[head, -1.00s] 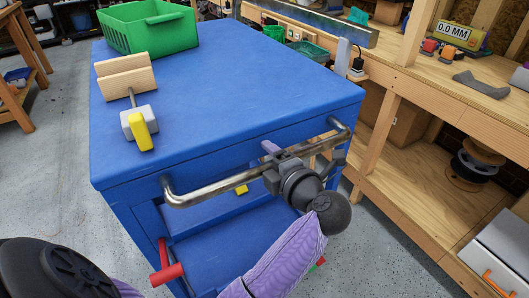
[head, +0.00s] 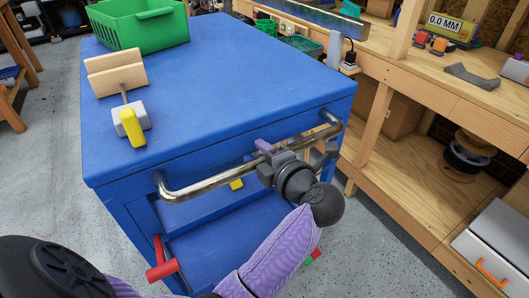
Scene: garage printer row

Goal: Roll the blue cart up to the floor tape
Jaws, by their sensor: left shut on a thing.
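The blue cart (head: 230,75) stands in front of me, its flat top facing up and its near side open to a lower shelf. A metal push handle (head: 205,184) runs along its near edge. My left gripper (head: 272,160) is shut on the handle, right of its middle. My right gripper is out of view. No floor tape shows in this view.
On the cart top are a green crate (head: 140,28) and a clamp-like tool (head: 130,120) with wooden blocks (head: 115,72). A wooden workbench (head: 425,75) with a lower shelf runs close along the cart's right side. Grey floor (head: 45,160) is open at left.

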